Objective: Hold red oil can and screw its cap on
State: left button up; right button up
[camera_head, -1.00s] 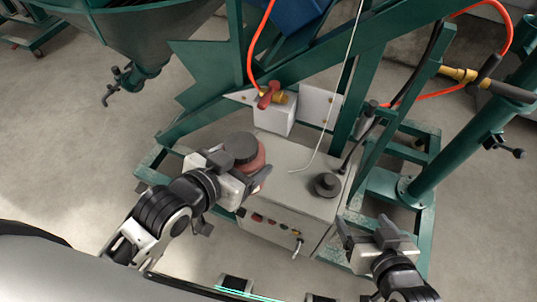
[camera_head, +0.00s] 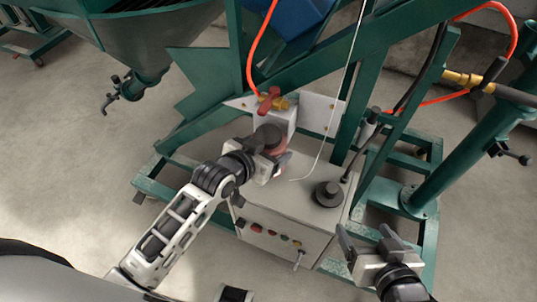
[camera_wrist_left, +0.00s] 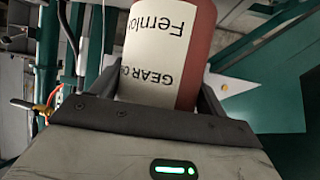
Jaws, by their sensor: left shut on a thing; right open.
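The red oil can (camera_head: 280,149) is in my left gripper (camera_head: 266,160), over the back left part of the grey box. Its top is dark and round. A black stepped round piece (camera_head: 328,193), like a cap, rests on the box top to the right of the can. I cannot tell if it is the can's cap. My right gripper (camera_head: 366,232) is open and empty, low and right of that piece, near the box's front right corner.
The grey control box (camera_head: 285,205) has buttons on its front. Green frame beams (camera_head: 350,50) rise behind it. A red-handled valve (camera_head: 269,98) with an orange hose is close behind the can. A thin pale hose (camera_head: 318,150) hangs over the box. Open floor lies at left.

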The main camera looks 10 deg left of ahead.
pick_arm(q)
jog(key=f, duration=0.2)
jog(key=f+b, duration=0.1)
jog(key=shift+w+f, duration=0.15)
jog(key=shift+w, duration=0.1)
jog(key=shift+f, duration=0.1)
jog(key=shift+f, duration=0.1)
jog(key=o, duration=1.9)
jog(key=shift+f, duration=0.1)
